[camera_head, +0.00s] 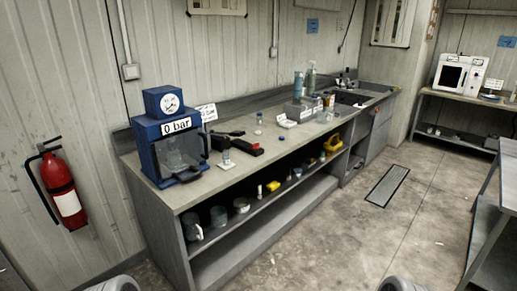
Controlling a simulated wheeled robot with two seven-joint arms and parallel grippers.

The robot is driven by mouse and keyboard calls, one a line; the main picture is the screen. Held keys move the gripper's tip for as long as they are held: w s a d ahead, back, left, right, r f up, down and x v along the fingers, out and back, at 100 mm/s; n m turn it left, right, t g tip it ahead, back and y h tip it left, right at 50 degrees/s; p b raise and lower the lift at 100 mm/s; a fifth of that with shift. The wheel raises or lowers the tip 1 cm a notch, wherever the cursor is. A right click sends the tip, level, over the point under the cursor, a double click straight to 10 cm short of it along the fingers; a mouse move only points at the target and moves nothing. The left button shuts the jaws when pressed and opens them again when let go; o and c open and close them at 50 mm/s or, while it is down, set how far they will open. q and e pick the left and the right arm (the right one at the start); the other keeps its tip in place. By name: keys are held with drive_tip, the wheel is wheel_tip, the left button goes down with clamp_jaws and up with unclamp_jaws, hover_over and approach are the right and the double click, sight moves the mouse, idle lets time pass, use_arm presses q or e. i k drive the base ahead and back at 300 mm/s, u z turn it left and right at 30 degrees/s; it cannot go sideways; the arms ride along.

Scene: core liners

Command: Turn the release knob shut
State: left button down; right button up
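A blue box-shaped apparatus (152,146) stands on the left end of the grey bench. It has a clear front chamber with glassware (178,158) inside. A round dial (170,103) sits in a smaller blue box on top, and a label (177,126) below it reads "0 bar". I cannot make out the release knob clearly, nor whether it is open or shut. Neither of my grippers shows. Only rounded grey parts, probably of my arms, show at the bottom edge.
The bench (222,177) runs back along the wall, with a black-and-red tool (243,147) right of the apparatus. Several cups stand on its lower shelf. A fire extinguisher (63,190) hangs at left. The floor (345,235) in front is mostly clear.

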sight(255, 146)
drive_tip(key=z, duration=0.5)
drive_tip(key=i, duration=2.05)
drive_tip(key=u, duration=1.05)
